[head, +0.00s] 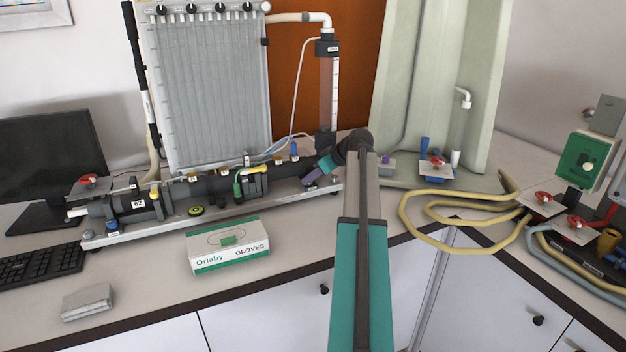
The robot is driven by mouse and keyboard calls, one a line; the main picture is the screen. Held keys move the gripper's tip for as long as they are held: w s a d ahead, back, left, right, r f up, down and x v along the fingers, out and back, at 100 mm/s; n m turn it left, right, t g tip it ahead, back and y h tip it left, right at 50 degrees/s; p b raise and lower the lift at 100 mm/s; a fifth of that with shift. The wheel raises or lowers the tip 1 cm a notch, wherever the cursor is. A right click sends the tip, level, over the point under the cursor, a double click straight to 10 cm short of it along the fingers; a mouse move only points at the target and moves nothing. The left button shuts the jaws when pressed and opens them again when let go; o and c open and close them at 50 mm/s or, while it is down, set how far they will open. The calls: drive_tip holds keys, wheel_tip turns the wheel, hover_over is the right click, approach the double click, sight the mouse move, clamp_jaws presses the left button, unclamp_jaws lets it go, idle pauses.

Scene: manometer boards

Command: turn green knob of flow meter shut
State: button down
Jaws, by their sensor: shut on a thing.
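The flow meter (328,95) is an upright clear tube with a dark top block and a dark foot, right of the grey manometer board. My arm reaches up from the bottom, and its wrist bends left at the flow meter's foot. My gripper (314,176) is at the low right end of the bench apparatus, just below that foot. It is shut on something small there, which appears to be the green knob. The knob itself is hidden behind my gripper and wrist, and its turn angle cannot be seen.
A glove box (228,245) lies in front of the apparatus rail (210,213), which carries a separate green handle (238,190). A monitor (48,160) and keyboard (38,260) are left. Yellow hoses (440,240) and red-handled valves (543,198) are right. Bare counter lies right of the glove box.

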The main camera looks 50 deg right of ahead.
drive_tip(key=m+h, duration=0.1)
drive_tip(key=m, duration=0.1)
drive_tip(key=m+h, duration=0.1)
drive_tip(key=shift+a+m+h, duration=0.35)
drive_tip(key=shift+m+h, duration=0.05)
drive_tip(key=m+h, duration=0.1)
drive_tip(key=m, duration=0.1)
drive_tip(key=m+g+h, duration=0.1)
drive_tip(key=m+h, duration=0.1)
drive_tip(key=shift+w+a+r+p, duration=0.1)
drive_tip(key=shift+a+p, duration=0.1)
drive_tip(key=shift+p, duration=0.2)
drive_tip(key=shift+w+a+m+g+h, duration=0.15)
drive_tip(key=shift+m+g+h, duration=0.5)
drive_tip(key=shift+m, duration=0.4)
drive_tip(key=shift+w+d+m+g+h, duration=0.1)
drive_tip(key=shift+m+g+h, duration=0.5)
drive_tip(key=shift+m, duration=0.45)
drive_tip(key=shift+a+m+g+h+b, duration=0.1)
drive_tip(key=shift+m+g+h+b, duration=0.35)
drive_tip(key=shift+m+g, duration=0.7)
drive_tip(key=shift+m, duration=0.35)
drive_tip(key=c, duration=1.8)
unclamp_jaws()
drive_tip(key=shift+a, duration=0.1)
